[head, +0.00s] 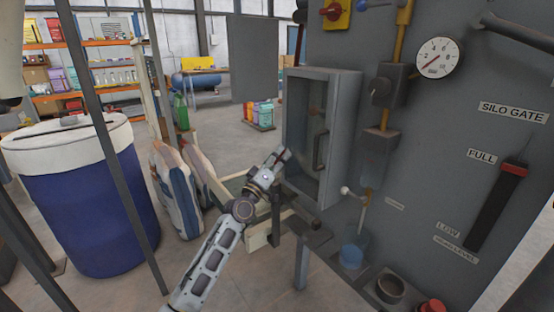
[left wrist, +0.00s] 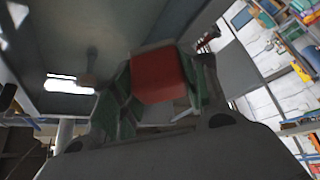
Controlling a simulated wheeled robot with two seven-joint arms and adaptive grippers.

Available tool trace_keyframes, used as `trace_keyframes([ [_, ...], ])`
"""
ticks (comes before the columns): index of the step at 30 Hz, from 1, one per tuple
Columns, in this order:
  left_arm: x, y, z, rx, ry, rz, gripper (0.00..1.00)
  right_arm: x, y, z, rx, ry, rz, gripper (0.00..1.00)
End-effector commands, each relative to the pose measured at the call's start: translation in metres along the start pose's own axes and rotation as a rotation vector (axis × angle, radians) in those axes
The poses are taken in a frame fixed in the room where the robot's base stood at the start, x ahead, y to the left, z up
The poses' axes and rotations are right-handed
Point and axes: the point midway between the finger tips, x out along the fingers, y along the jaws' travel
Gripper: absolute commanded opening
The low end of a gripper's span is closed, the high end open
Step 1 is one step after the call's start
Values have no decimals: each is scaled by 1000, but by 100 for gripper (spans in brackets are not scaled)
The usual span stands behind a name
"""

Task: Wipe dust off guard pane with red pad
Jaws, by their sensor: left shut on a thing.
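The red pad (left wrist: 158,75) shows in the left wrist view, between the green-lined fingers of my left gripper (left wrist: 160,92). My left gripper is shut on it. In the head view my left gripper (head: 281,157) is at the lower left edge of a grey box frame on the machine, and the pad cannot be made out there. The guard pane (head: 309,128) appears as a see-through sheet inside that frame, with a dark handle. A grey, hazy surface fills the upper left of the left wrist view. I cannot tell whether the pad touches the pane. My right gripper is out of view.
The grey machine wall carries a gauge (head: 437,58), a silo level slot (head: 496,205) and yellow pipework. A blue drum (head: 88,205) and sacks (head: 178,190) stand at the left. A dark post crosses in front of the drum. Open floor lies behind.

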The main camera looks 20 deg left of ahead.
Motion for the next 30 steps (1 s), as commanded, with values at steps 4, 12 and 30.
trace_keyframes([
  [4,2,0,1,0,0,0,25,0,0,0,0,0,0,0],
  [12,4,0,2,0,0,0,25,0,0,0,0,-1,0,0],
  [30,5,6,8,0,-1,0,25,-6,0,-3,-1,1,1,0],
])
